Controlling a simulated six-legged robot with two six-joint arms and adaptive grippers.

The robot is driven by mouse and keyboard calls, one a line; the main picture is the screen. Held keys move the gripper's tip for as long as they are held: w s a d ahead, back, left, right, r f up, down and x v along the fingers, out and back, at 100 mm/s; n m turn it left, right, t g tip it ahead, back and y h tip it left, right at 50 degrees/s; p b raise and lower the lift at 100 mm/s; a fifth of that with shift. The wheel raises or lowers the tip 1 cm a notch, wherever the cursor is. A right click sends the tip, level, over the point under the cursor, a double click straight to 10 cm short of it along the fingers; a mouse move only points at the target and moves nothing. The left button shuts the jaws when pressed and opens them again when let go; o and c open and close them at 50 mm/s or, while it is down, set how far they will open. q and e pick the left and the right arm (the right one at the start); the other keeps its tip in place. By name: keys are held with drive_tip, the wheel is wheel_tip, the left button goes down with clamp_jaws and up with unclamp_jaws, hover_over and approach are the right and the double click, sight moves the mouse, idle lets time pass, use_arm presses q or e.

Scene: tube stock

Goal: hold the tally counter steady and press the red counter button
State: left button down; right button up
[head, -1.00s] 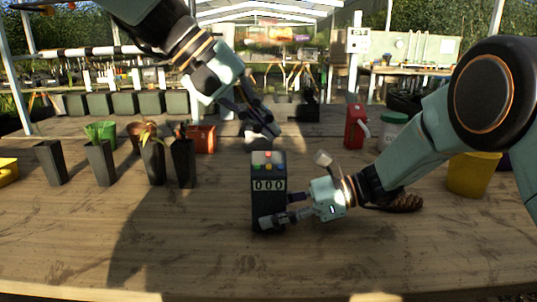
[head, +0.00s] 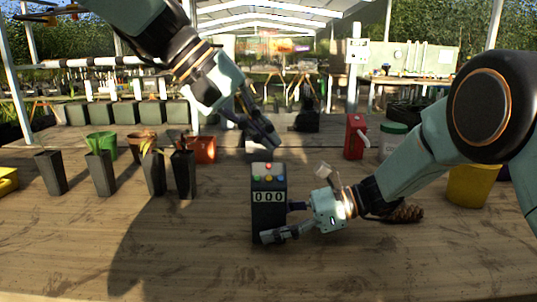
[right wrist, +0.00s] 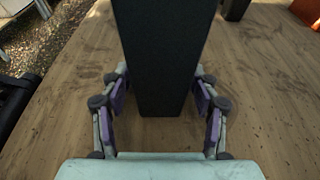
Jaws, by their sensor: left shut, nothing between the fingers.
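The tally counter (head: 268,215) is a dark upright box on the wooden table, with its display reading 000. On its sloped top are a red button (head: 268,166) at the back and several other coloured buttons below it. In the right wrist view the counter (right wrist: 163,55) stands between the purple finger pads (right wrist: 161,98). My left gripper (head: 268,138) is shut and empty. Its fingertips hang above and behind the counter, apart from the red button.
Dark plant pots (head: 100,172) stand on the left, with an orange pot (head: 203,150) behind. The table front is clear.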

drive_tip(key=shift+o, duration=0.3)
drive_tip(key=v, duration=1.1)
drive_tip(key=shift+d, duration=0.15)
drive_tip(key=shift+d+r, duration=0.15)
drive_tip(key=shift+d, duration=0.15)
drive_tip(key=shift+s, duration=0.1)
